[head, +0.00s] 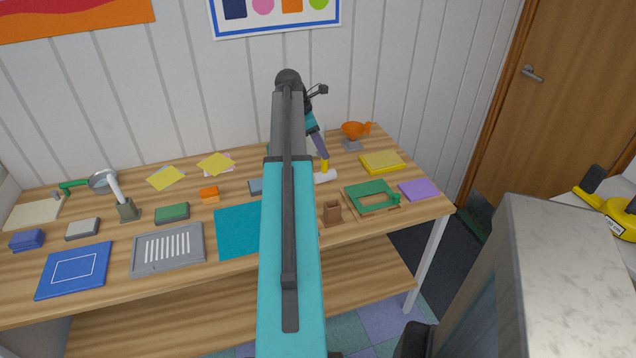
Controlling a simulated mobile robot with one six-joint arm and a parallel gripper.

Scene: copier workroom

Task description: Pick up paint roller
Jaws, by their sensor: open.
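A short white cylinder (326,177), which looks like the roller part of the paint roller, lies on the wooden table right of my arm in the head view. My arm reaches over the table, bends at the top and points down to the right. My gripper (322,156) is open at its end, close above the white cylinder. The fingers are too small to make out, and contact cannot be judged. My arm hides part of the table's middle.
A green frame (371,194), a brown holder (331,212), a yellow block (382,162) and an orange object (354,130) stand nearby. A teal mat (238,231), a grey slotted tray (168,248) and a blue panel (73,270) lie left. A wall backs the table.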

